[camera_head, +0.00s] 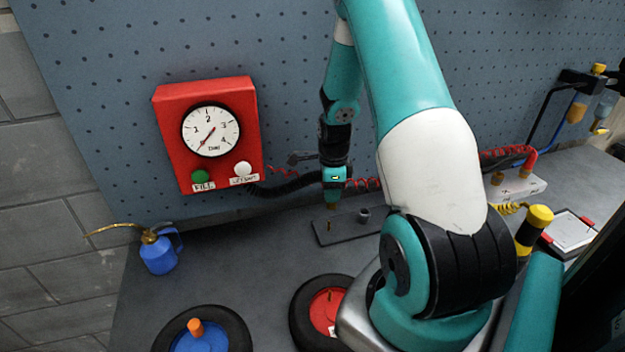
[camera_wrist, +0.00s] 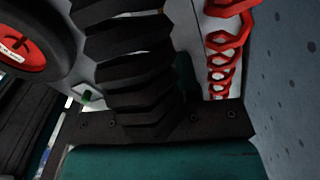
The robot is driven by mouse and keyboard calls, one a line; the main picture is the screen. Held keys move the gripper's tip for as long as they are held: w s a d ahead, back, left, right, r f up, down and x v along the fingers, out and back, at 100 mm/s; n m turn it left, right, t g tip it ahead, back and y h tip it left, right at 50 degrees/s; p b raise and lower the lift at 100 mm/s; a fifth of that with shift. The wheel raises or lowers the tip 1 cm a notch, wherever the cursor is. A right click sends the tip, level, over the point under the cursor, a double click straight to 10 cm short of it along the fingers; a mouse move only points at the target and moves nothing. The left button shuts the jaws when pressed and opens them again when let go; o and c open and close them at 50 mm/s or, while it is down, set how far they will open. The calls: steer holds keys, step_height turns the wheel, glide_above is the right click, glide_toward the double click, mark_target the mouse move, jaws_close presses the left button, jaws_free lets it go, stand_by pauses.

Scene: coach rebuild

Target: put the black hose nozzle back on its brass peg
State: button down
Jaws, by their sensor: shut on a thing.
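My gripper (camera_head: 333,188) points down in front of the pegboard, right of the red gauge box, and is shut on the black hose nozzle. The nozzle is mostly hidden by my gripper in the head view. Its ribbed black hose (camera_head: 283,187) runs from the box to my gripper; the hose (camera_wrist: 128,62) fills the middle of the wrist view. A small brass peg (camera_head: 330,226) stands on a dark plate (camera_head: 345,232) below my gripper. A grey post (camera_head: 363,214) stands beside it. I cannot tell whether nozzle and peg touch.
The red gauge box (camera_head: 176,141) hangs at left. A red coiled hose (camera_wrist: 222,62) passes close to my gripper. A blue oil can (camera_head: 158,256) and two wheels (camera_head: 239,330), (camera_head: 300,312) are on the grey bench. The bench is clear between can and plate.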

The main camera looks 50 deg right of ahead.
mark_target(330, 204)
steer(key=shift+w+f, duration=0.1)
steer(key=shift+w, duration=0.05)
steer(key=shift+f+b, duration=0.7)
steer(key=shift+f, duration=0.05)
steer(key=shift+f+b, duration=1.2)
steer(key=shift+f, duration=0.45)
steer(key=shift+f+b, duration=1.1)
steer(key=shift+f, duration=0.45)
steer(key=c, duration=0.8)
jaws_free()
steer(key=shift+o, duration=0.2)
steer(key=shift+r, duration=0.1)
step_height(330, 204, up, 17)
steer(key=b, duration=0.2)
steer(key=shift+r+b, duration=0.2)
steer(key=shift+b, duration=0.1)
steer(key=shift+a, duration=0.1)
